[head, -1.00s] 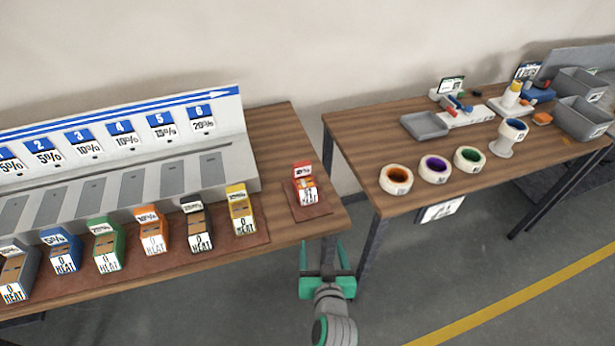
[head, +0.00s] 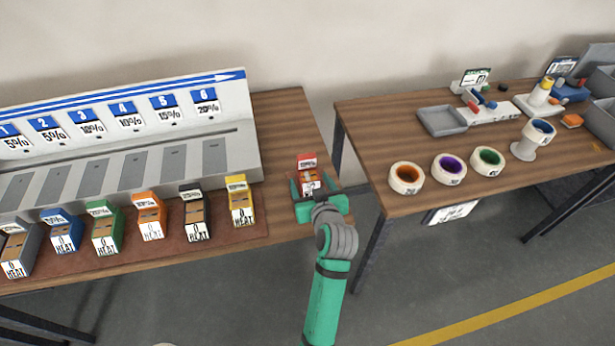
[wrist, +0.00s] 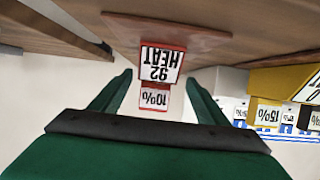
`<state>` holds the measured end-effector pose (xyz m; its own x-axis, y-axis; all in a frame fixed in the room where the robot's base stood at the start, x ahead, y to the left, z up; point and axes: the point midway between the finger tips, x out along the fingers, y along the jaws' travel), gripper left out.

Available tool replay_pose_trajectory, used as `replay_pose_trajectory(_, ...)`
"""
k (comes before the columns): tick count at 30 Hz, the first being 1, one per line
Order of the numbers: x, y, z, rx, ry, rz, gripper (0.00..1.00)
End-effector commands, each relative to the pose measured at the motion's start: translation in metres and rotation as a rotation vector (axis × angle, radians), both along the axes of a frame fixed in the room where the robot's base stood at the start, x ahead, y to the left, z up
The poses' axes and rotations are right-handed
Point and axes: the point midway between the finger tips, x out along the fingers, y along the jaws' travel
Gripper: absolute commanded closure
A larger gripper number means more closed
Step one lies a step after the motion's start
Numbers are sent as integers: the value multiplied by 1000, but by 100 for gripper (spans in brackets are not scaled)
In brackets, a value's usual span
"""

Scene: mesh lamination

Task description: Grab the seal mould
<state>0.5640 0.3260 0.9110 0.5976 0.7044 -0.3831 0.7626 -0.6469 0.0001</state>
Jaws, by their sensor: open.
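The seal mould is not named by any label I can read; the red block (head: 307,162) stands alone at the right end of the left table. In the wrist view the red block (wrist: 160,62) appears upside down, with labels reading "92 HEAT" and "10%". My gripper (head: 313,184) is open at the block's front, one finger toward each side. In the wrist view the green fingers of my gripper (wrist: 158,84) flank the block's label face, with nothing clamped between them. How far the fingers reach along its sides is unclear.
Several coloured HEAT blocks, the nearest yellow (head: 241,205), line the left table (head: 285,130) before a numbered white rack (head: 225,105). Across a gap, the right table (head: 375,135) holds tape rolls (head: 406,178), a grey tray (head: 442,121) and bins.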

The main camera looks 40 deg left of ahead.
Motion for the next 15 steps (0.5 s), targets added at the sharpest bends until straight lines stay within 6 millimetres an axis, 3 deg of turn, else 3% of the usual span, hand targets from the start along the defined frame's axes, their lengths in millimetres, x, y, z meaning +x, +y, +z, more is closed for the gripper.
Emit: replay_pose_trajectory(15, 34, 35, -17, 0, 0, -2, 31)
